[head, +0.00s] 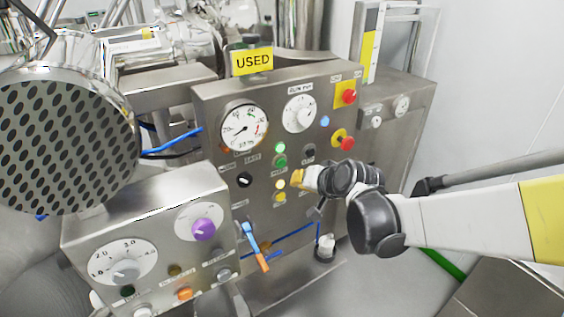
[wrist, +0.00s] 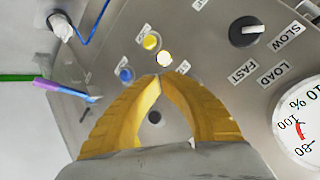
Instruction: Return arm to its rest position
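My gripper (head: 298,180) is in front of the grey control panel (head: 226,104), close to its lit yellow button (head: 280,185). In the wrist view its two yellow fingers (wrist: 160,80) meet at their tips, with an empty gap lower down between them. A dark round spot on the panel shows through that gap. A lit button (wrist: 164,58) and a yellow button (wrist: 150,41) lie just beyond the tips. I cannot tell whether the fingertips touch the panel. My white and yellow arm reaches in from the right, bent at a black joint.
A smaller control box (head: 150,206) stands at front left, below a large perforated drum (head: 65,135). A grey rail (head: 500,168) runs behind my arm. Floor shows at lower right.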

